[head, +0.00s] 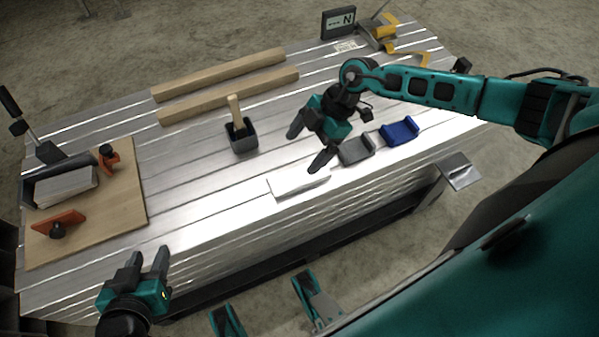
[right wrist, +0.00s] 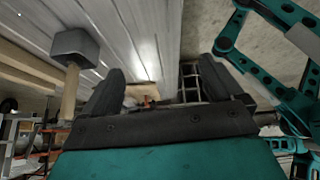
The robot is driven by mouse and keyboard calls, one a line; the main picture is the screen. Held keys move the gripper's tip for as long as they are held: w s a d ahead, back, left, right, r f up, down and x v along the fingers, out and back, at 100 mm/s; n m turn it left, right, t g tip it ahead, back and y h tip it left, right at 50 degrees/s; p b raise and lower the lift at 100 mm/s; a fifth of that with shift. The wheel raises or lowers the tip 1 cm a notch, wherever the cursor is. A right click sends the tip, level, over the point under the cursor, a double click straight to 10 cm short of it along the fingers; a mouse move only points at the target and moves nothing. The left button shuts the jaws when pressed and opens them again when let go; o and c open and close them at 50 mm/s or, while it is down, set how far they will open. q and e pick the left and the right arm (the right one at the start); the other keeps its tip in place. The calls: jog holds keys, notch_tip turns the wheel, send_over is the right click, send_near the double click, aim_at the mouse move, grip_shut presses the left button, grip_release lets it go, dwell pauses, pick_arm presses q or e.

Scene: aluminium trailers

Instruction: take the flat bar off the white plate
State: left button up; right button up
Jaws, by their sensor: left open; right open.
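The white plate (head: 284,190) lies near the front edge of the metal-topped bench, in the middle of the head view. A thin pale strip (head: 317,183) shows on its right part; it may be the flat bar, but it blends into the glare. My right gripper (head: 308,148) is open and empty above the bench, just behind and above the plate. Its open fingers also show in the right wrist view (right wrist: 162,88), where I cannot make out the plate or the bar. My left gripper (head: 149,257) is open and empty by the front left edge.
Two wooden bars (head: 220,73) lie at the back. A wooden board (head: 126,190) with clamps and a bin is at left.

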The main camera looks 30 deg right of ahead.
jog(key=h, duration=0.2)
send_near(299, 176)
jog(key=f+b, duration=0.2)
jog(key=shift+s+a+f+m+b, duration=0.2)
jog(key=shift+a+f+m+b, duration=0.1)
jog(key=shift+a+m+b, duration=0.1)
jog(key=shift+w+a+f+b, duration=0.1)
jog(key=shift+a+f+b, duration=0.2)
jog(key=shift+f, duration=0.4)
jog(key=b+x, duration=0.2)
jog(key=x, duration=0.2)
jog(key=shift+w+f, duration=0.15)
jog(key=shift+c, duration=0.2)
jog(key=c, duration=1.5)
